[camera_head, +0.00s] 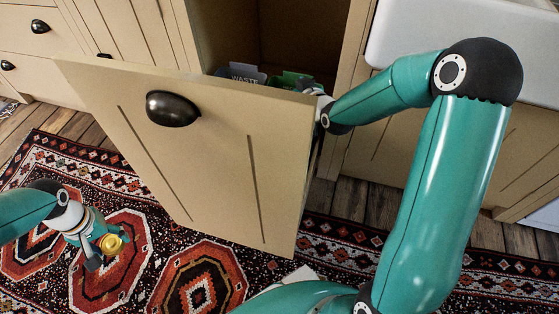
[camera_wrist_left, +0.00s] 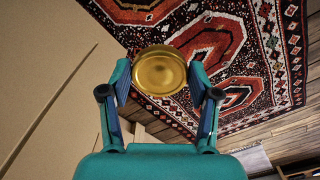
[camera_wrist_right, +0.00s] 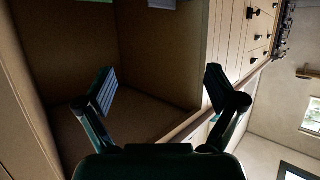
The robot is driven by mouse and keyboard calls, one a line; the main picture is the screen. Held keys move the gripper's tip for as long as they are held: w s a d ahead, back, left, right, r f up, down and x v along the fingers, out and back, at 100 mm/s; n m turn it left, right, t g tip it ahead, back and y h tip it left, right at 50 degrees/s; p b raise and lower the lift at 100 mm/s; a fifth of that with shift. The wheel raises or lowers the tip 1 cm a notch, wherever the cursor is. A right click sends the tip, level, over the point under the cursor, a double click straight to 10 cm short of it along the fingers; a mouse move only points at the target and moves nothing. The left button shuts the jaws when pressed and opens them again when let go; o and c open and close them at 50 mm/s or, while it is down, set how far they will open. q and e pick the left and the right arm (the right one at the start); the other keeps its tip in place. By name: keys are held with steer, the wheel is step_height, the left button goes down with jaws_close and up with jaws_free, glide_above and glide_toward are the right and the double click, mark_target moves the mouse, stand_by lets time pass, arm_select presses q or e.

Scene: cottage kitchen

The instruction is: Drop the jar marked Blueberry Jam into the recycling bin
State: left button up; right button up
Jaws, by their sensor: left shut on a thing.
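My left gripper (camera_wrist_left: 160,85) is shut on a jar with a round gold lid (camera_wrist_left: 160,72). In the head view the lid (camera_head: 111,244) is at lower left, over the rug. The jar's label is not visible. My right gripper (camera_wrist_right: 160,85) is open and empty inside the cabinet opening. In the head view its fingers are hidden behind the pulled-out drawer front. Behind that front are the tops of a grey bin marked WASTE (camera_head: 244,73) and a green bin (camera_head: 290,79). The green bin's marking is unreadable.
The cream drawer front (camera_head: 200,150) with a dark cup handle (camera_head: 172,109) stands between the jar and the bins. A white sink (camera_head: 430,30) is at upper right. A patterned rug (camera_head: 200,285) covers the floor. Free room lies around my left gripper.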

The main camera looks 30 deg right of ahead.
steer(key=shift+s, duration=0.15)
steer(key=d+v, duration=0.1)
steer(key=v, duration=1)
steer(key=shift+s+a, duration=0.35)
steer(key=shift+a, duration=0.15)
steer(key=shift+r, duration=0.1)
